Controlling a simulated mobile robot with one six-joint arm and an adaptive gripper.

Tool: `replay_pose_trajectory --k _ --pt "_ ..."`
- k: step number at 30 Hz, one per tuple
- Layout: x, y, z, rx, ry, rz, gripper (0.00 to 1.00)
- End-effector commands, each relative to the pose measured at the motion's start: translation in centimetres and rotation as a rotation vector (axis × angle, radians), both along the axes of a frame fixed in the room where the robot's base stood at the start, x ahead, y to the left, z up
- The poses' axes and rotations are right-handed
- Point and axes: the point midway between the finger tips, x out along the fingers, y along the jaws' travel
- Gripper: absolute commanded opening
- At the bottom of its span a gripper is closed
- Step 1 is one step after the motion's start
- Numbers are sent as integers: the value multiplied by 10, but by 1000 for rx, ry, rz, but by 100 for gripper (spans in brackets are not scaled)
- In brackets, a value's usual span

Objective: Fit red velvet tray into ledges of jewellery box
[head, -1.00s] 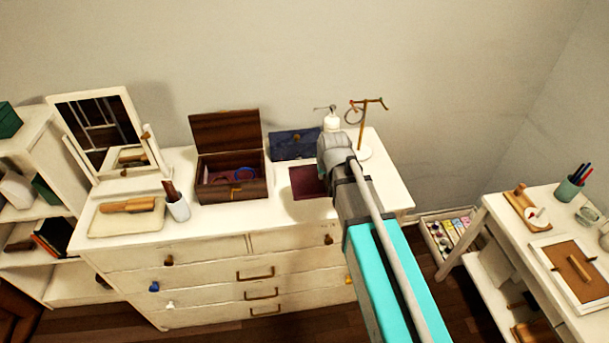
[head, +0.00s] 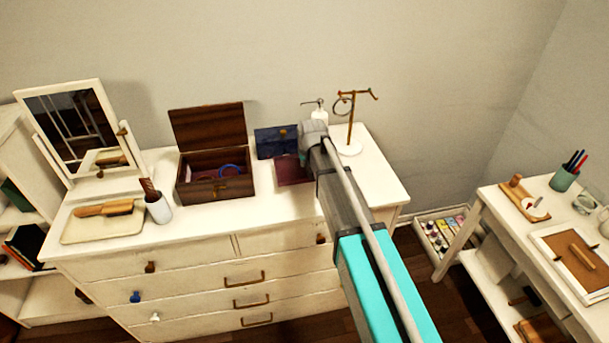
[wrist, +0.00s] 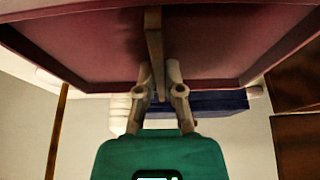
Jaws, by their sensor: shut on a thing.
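The red velvet tray (head: 292,171) shows in the head view to the right of the jewellery box, partly hidden behind my arm. In the wrist view the tray (wrist: 90,45) fills the upper part, with a thin divider across its middle. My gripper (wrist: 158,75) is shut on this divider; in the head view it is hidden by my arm. The dark wooden jewellery box (head: 215,189) stands on the dresser with its lid (head: 210,127) open and upright. Purple and blue items lie inside it. Its inner ledges are too small to make out.
A dark blue box (head: 272,141) stands behind the tray. A white pump bottle (head: 319,112) and a jewellery stand (head: 349,145) are at the back right. A white cup (head: 159,208), a brush on a tray (head: 75,227) and a mirror (head: 75,128) are to the left. The front dresser top (head: 255,212) is clear.

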Motion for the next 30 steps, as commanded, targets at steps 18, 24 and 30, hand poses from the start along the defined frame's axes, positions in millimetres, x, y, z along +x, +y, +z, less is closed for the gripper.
replay_pose_trajectory --k 18,24,30 --pt "7 3 -9 0 0 1 0" --pt "11 4 -25 1 0 1 0" --pt "11 4 -40 0 0 2 0"
